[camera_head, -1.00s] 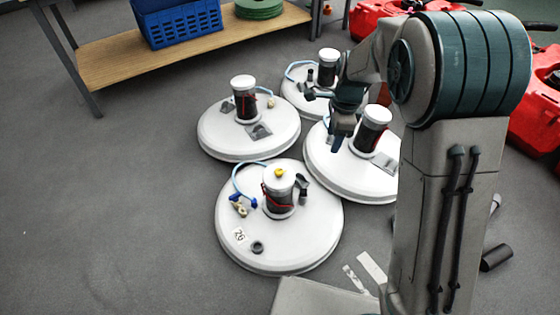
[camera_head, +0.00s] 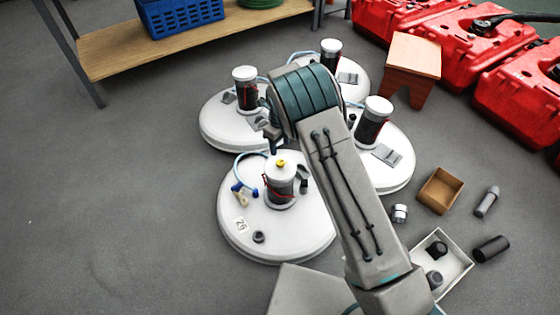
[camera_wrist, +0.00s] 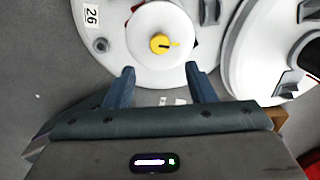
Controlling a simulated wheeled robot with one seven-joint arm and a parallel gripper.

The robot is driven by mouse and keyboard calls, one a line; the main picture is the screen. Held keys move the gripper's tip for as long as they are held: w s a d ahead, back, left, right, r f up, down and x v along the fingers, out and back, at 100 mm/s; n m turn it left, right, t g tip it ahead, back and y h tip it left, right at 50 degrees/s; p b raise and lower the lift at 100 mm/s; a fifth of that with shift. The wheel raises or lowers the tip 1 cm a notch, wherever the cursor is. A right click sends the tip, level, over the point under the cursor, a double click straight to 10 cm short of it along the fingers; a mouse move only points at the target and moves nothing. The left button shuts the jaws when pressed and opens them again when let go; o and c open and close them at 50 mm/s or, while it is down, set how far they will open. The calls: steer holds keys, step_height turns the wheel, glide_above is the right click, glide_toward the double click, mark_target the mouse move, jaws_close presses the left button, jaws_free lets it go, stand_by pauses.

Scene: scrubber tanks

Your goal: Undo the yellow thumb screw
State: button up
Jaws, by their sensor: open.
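The yellow thumb screw (camera_head: 280,163) sits on top of the white cap of the dark canister (camera_head: 281,188). The canister stands upright on the round white tank lid (camera_head: 240,222) marked 26. In the wrist view the yellow screw (camera_wrist: 160,43) shows from above, with a dark slot or pointer on it. My gripper (camera_wrist: 160,82) is open and empty. Its two blue fingers lie just below the screw in the wrist view, spread wider than the screw and apart from it. In the head view my gripper (camera_head: 272,142) is partly hidden by my arm, just behind the canister.
Other white lids with canisters (camera_head: 245,90) stand behind and to the right. A wooden stool (camera_head: 413,58), red containers (camera_head: 440,50), a cardboard box (camera_head: 440,187) and a white tray (camera_head: 464,262) are on the right.

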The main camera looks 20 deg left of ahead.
mark_target(280, 162)
step_height(280, 162, down, 9)
steer(key=b, duration=0.2)
steer(key=shift+b, duration=0.3)
steer(key=c, duration=1)
